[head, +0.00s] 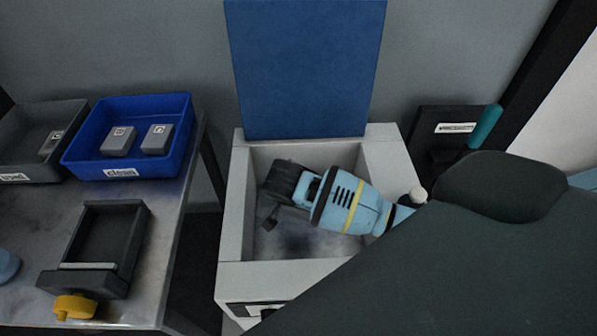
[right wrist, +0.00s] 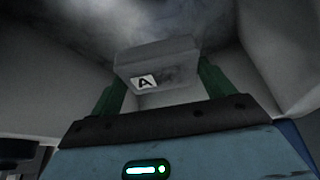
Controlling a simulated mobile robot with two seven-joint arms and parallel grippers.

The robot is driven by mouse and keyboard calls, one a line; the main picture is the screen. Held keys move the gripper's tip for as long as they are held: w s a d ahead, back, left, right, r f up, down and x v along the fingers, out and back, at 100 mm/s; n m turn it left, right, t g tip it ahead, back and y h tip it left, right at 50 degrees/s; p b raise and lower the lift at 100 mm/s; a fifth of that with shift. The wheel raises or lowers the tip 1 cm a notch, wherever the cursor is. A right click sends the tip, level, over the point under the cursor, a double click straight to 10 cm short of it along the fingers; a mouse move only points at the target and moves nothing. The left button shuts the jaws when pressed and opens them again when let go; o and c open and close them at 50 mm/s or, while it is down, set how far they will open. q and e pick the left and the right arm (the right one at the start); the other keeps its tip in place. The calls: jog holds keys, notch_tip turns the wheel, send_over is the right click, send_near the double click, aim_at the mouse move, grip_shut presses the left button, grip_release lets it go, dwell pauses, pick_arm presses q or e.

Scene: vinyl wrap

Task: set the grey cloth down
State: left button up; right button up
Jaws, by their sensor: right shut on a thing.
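The grey cloth (right wrist: 175,52) shows in the right wrist view as a flat, block-like grey piece with a label "A". My right gripper (right wrist: 158,88) is shut on it, one green finger at each side. In the head view my right arm reaches into a light grey open bin (head: 233,205). The arm hides the fingers and the cloth there. Whether the cloth touches the bin floor I cannot tell.
A blue tray (head: 120,170) labelled "clean" holds two grey blocks. A grey tray (head: 25,160) holds another. A black fixture (head: 128,235) with a yellow knob is on the metal table. A blue panel (head: 305,70) stands behind the bin. A dark holder (head: 435,128) with a teal handle is right.

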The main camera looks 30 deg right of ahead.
jog(key=shift+s+f, duration=0.15)
jog(key=shift+f, duration=0.55)
jog(key=shift+f, duration=0.15)
jog(key=b, duration=0.2)
send_over(299, 226)
jog(key=s+a, duration=0.1)
notch_tip(299, 226, down, 5)
jog(key=shift+f, duration=0.1)
jog(key=shift+a+f, duration=0.1)
jog(key=shift+f, duration=0.3)
notch_tip(299, 226, down, 4)
jog(key=shift+r+b, duration=0.25)
jog(key=shift+b, duration=0.05)
jog(key=shift+f, duration=0.15)
jog(key=shift+f, duration=0.1)
